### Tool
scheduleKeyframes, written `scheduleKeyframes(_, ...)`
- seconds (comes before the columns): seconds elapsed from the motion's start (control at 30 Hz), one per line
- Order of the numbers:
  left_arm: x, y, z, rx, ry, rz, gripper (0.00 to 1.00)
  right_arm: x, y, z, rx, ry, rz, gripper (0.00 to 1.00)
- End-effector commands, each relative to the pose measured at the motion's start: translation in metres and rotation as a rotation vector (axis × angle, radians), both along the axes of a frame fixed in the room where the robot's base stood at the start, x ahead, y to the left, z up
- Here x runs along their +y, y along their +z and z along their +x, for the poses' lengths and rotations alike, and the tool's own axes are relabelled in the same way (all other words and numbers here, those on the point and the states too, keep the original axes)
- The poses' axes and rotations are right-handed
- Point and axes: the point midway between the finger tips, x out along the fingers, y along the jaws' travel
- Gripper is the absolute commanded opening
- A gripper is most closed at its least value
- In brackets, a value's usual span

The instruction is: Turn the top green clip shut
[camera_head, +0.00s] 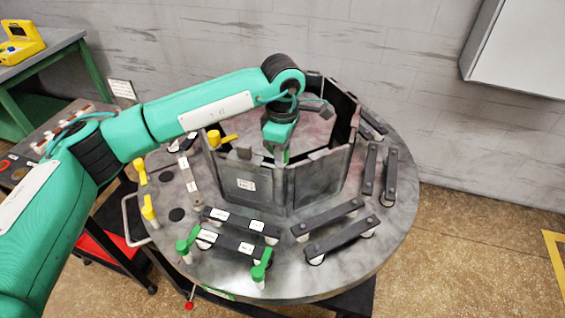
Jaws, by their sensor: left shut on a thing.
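My left gripper (281,150) points down at the upper edge of the dark hexagonal chamber wall (238,184), near its front joint. It is shut on what appears to be the top green clip, mostly hidden by the gripper, so I cannot tell its turn. Two other green clips stand lower on the round metal plate, one at the front left (184,247) and one at the front (261,266). My right gripper is not in view.
A yellow clip (220,139) sits on the chamber wall's left top; two more yellow clips, one (149,210) near the plate's edge, stand at left. Dark bars (342,238) lie around the round plate (375,265). A green-framed table (40,55) stands back left.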

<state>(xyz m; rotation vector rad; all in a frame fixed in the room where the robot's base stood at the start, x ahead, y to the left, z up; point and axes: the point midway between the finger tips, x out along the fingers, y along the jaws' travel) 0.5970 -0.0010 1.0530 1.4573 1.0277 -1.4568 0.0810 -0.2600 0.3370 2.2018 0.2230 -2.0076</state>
Motion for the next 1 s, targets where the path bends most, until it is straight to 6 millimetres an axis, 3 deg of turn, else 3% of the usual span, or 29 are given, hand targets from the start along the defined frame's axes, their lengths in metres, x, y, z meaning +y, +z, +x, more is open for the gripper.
scheduleKeyframes(0.03, 0.001, -0.005, 0.002, -0.005, 0.046, 0.0, 0.06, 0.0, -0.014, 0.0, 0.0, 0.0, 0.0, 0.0)
scheduleKeyframes(0.1, 0.001, -0.004, 0.002, -0.006, 0.113, 0.0, 0.06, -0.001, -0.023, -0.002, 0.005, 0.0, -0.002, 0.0)
scheduleKeyframes(0.2, 0.001, -0.004, 0.002, -0.006, 0.208, -0.001, 0.06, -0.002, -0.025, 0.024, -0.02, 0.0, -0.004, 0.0)
scheduleKeyframes(0.4, 0.001, -0.003, 0.002, -0.005, 0.397, -0.001, 0.06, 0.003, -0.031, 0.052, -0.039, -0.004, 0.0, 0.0)
scheduleKeyframes(0.83, 0.001, 0.0, 0.001, -0.004, 0.717, -0.002, 0.06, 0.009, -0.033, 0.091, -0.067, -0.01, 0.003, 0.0)
scheduleKeyframes(1.0, 0.001, 0.0, 0.001, -0.001, 0.785, 0.0, 0.07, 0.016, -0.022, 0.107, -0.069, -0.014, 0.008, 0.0)
